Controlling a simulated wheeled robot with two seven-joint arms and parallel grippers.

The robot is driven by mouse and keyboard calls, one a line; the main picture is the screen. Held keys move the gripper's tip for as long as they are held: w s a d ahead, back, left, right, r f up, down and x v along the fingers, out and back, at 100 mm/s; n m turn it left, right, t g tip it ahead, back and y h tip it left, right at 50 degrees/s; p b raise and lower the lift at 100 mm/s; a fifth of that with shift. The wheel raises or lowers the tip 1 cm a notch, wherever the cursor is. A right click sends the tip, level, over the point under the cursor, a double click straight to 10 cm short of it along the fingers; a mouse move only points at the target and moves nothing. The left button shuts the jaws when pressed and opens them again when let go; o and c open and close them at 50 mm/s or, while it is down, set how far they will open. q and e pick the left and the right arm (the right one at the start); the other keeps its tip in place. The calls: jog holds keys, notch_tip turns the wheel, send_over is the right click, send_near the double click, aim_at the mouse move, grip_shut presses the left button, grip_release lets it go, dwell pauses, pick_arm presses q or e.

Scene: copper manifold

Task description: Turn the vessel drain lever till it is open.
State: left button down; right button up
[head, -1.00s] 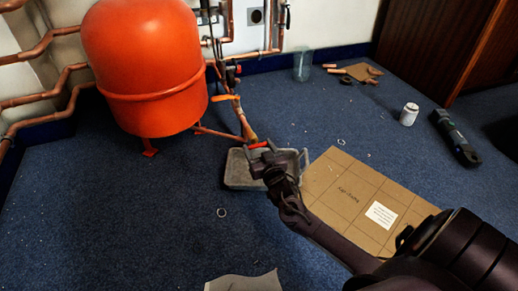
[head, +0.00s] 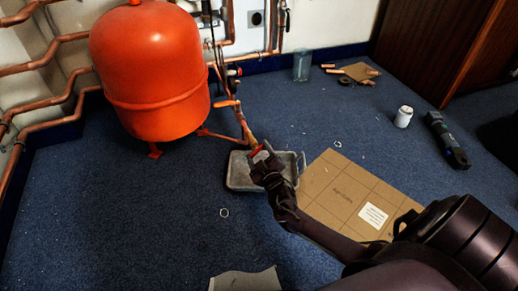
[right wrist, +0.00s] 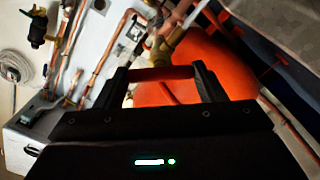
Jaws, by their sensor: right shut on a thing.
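The drain lever (head: 258,152) is a small red handle at the lower end of the copper drain pipe (head: 242,122), beside the orange vessel (head: 150,70). My right gripper (head: 261,156) is at the lever, above the grey tray. In the right wrist view the red lever (right wrist: 160,73) lies crosswise between the two dark fingers of the right gripper (right wrist: 162,82), which is shut on it. The brass valve body (right wrist: 167,48) shows just beyond the lever. The fingers partly hide the lever in the head view. My left gripper is not in view.
The grey tray (head: 238,178) lies on the blue carpet under the valve. A cardboard sheet (head: 335,190) lies to its right. A white bottle (head: 404,117) and a dark tool (head: 448,140) are farther right. Copper pipes (head: 40,65) line the left wall. Carpet left of the tray is mostly clear.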

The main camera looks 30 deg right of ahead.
jog(key=shift+r+n+p, duration=0.1)
jog(key=shift+n+p, duration=0.4)
jog(key=shift+n, duration=0.5)
jog(key=n+p, duration=0.1)
jog(key=n, duration=0.1)
jog(key=shift+n, duration=0.4)
jog(key=n+p, duration=0.1)
jog(key=n, duration=0.2)
jog(key=shift+n, duration=0.3)
jog(key=shift+a+f+n+p, duration=0.1)
jog(key=shift+f+n+p, duration=0.2)
jog(key=shift+n, duration=0.4)
jog(key=shift+r, duration=0.1)
jog(key=o, duration=1)
jog(key=shift+s, duration=0.1)
